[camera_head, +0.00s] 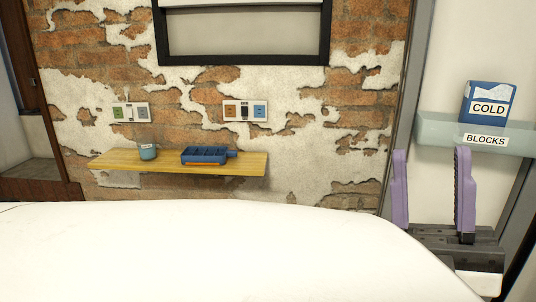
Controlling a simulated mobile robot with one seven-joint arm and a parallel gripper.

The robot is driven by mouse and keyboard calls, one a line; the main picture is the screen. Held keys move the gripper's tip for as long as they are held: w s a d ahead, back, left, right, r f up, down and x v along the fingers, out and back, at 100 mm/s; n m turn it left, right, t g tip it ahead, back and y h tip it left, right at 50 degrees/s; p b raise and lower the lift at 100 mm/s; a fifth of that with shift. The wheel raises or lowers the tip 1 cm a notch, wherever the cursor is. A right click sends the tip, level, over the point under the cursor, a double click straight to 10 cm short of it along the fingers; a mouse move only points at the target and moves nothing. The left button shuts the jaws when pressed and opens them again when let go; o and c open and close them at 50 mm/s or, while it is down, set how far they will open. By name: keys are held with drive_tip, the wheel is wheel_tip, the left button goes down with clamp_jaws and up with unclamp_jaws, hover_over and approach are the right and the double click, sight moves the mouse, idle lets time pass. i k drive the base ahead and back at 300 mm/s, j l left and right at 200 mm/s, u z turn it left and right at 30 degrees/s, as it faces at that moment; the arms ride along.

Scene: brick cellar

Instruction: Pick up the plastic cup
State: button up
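A small blue-grey cup (148,152) with a pale label stands upright near the left end of a yellow wooden wall shelf (245,167). It is the only cup in view; its label is too small to read. My gripper (430,152) is at the right of the picture, its two purple fingers pointing up and well apart. It is open, with nothing between the fingers. It is far to the right of the cup and appears much nearer to the camera.
A dark blue compartment tray (205,156) sits on the shelf right of the cup, with a gap between them. Wall sockets (131,112) are above. A box marked COLD (488,103) stands on a pale ledge marked BLOCKS (440,130) behind my gripper.

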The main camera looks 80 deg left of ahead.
sight(146, 141)
drive_tip(key=u, duration=2.95)
